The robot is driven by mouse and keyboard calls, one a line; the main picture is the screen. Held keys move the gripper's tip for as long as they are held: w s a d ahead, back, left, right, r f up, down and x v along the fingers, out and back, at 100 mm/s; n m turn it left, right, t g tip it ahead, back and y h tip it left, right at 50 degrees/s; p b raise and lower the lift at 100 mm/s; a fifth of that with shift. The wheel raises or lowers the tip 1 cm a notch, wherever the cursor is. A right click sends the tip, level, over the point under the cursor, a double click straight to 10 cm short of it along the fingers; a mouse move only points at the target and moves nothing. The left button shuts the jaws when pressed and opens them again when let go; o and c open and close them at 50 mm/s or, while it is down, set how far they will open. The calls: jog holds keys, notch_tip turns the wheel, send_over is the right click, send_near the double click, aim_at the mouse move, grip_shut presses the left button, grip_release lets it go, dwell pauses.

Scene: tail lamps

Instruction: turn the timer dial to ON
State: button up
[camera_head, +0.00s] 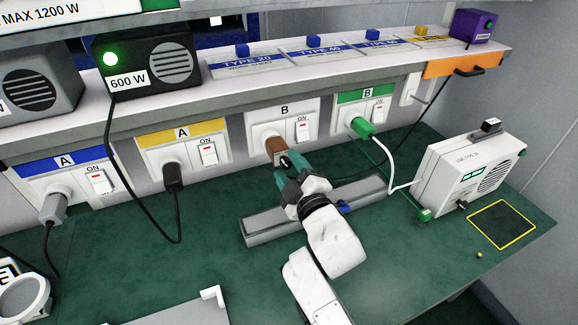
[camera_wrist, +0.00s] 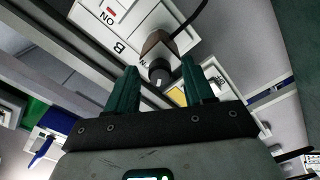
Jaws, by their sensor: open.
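My gripper (camera_head: 289,170) is open at the white B socket panel (camera_head: 262,117). Its teal fingertips are close to a brown block (camera_head: 275,145) plugged into that panel. In the wrist view, the brown block (camera_wrist: 157,46) has a dark round piece (camera_wrist: 160,75) that lies between the spread fingers (camera_wrist: 159,68), with no clear contact. No part is clearly marked as a timer dial. The dark piece's setting cannot be read. A black knob (camera_head: 462,205) also sits on the white box (camera_head: 470,175) at the right.
A grey channel (camera_head: 265,228) lies on the green bench under my gripper. A green plug (camera_head: 361,128) with a white cable sits in the right-hand B panel. Black cables hang from the A panels and shelf. A yellow-outlined square (camera_head: 502,223) on the bench is empty.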

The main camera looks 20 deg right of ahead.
jog(key=shift+w, duration=0.3)
jog(key=shift+c, duration=0.5)
grip_shut()
